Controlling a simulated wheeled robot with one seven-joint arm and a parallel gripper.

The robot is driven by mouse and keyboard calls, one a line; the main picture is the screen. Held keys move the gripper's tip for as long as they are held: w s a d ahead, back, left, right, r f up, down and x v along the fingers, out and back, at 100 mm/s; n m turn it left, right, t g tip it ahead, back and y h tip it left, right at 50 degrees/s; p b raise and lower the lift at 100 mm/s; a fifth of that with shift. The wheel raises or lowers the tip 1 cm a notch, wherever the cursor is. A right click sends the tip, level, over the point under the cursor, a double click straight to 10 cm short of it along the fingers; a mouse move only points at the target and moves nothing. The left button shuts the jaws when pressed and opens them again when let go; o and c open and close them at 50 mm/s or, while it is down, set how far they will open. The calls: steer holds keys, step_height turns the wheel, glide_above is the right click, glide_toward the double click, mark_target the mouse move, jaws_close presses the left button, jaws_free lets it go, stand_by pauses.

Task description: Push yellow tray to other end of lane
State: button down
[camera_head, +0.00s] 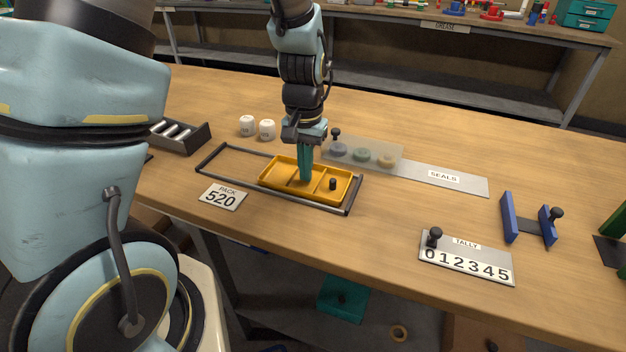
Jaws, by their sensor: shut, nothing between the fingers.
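The yellow tray (276,168) lies in the right part of a dark-railed lane (228,151) on the wooden bench. It has several compartments and a small black knob (332,184) in its right one. The lane's left part is bare wood. My gripper (306,178) points down with its teal fingers shut and nothing between them. The fingertips are over or inside the tray's middle area, left of the knob. I cannot tell whether they touch the tray.
Behind the lane, a clear cover (385,149) stands over several rings beside the SEALS plate (470,184). Two white pots (266,129) and a dark rack (190,137) stand behind left. A TALLY plate (470,262) and blue bracket (511,217) are right.

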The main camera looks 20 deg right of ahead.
mark_target(249, 168)
steer(key=shift+w+a, duration=0.1)
stand_by(0.3)
steer(key=shift+w+a, duration=1.1)
steer(key=shift+a, duration=0.15)
steer(key=shift+w+a, duration=0.15)
steer(key=shift+w+a, duration=1.05)
steer(key=shift+a, duration=0.1)
steer(key=shift+w+a, duration=0.1)
steer(key=shift+a, duration=0.05)
steer(key=shift+w+a, duration=1.1)
steer(key=shift+a, duration=0.1)
steer(key=shift+a, duration=0.1)
steer(key=shift+w+a+p, duration=0.3)
steer(key=shift+w+a, duration=0.9)
steer(key=shift+a, duration=0.1)
